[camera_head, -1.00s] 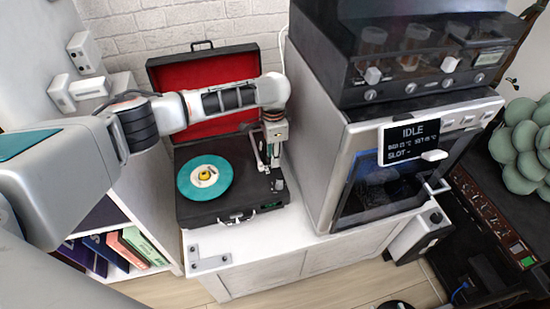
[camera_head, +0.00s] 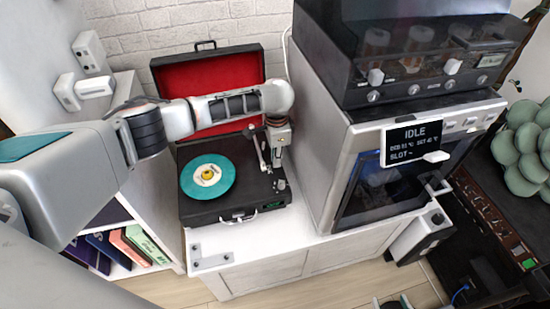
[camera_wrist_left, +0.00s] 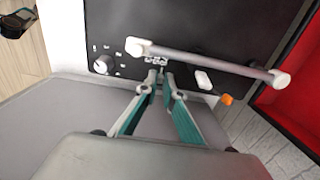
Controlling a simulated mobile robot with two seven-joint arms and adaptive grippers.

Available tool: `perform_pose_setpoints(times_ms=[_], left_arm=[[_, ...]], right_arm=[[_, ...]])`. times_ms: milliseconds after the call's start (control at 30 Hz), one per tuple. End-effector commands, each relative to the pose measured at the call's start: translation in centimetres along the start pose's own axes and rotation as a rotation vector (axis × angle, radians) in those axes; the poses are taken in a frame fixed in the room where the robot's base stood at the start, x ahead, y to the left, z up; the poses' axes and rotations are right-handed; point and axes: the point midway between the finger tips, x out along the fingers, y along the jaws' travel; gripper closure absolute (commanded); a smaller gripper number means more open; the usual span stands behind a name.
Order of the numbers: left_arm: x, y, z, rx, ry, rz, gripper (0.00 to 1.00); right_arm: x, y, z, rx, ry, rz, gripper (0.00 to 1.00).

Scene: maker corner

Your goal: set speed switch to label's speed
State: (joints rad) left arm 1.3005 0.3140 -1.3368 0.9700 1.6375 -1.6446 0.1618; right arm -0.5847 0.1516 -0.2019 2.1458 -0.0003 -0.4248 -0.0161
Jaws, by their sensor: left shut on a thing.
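The record player (camera_head: 233,207) stands open on the white cabinet, with a teal record (camera_head: 193,188) on its platter. The record's centre label (camera_head: 208,174) is yellow and pale; its print is too small to read. My left gripper (camera_head: 275,168) reaches down at the player's right side, beside the tonearm. In the left wrist view its fingertips (camera_wrist_left: 160,74) are closed together on the small speed switch, just below tiny white markings on the black deck. The fingertips hide the switch, so its position cannot be told. My right gripper is not in view.
The white tonearm (camera_wrist_left: 205,60) crosses close above the fingertips. A round knob (camera_wrist_left: 104,64) and a white lever (camera_wrist_left: 203,80) flank them. The red-lined lid (camera_head: 212,88) stands open behind. A large machine (camera_head: 325,140) with an IDLE display (camera_head: 412,142) stands close on the right.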

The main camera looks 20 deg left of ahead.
Motion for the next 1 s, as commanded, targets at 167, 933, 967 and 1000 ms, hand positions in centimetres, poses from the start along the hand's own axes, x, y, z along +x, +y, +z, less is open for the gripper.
perform_pose_setpoints(times_ms=[167,933,967,1000], left_arm=[[-2.2,0.8,-1.1,-0.002,0.026,-0.012,1.00],[-0.3,2.8,-0.4,0.003,0.008,0.010,0.75],[-0.2,2.8,-0.4,0.003,0.007,0.010,0.75],[-0.2,2.8,-0.3,0.002,0.006,0.009,0.75]], right_arm=[[-0.8,0.8,-2.1,0.007,0.015,0.013,0.60],[-1.6,0.1,0.0,0.027,-0.029,0.001,0.60],[-1.6,0.1,-0.1,0.026,-0.028,0.001,0.60],[-1.6,0.1,-0.2,0.025,-0.026,0.002,0.60]])
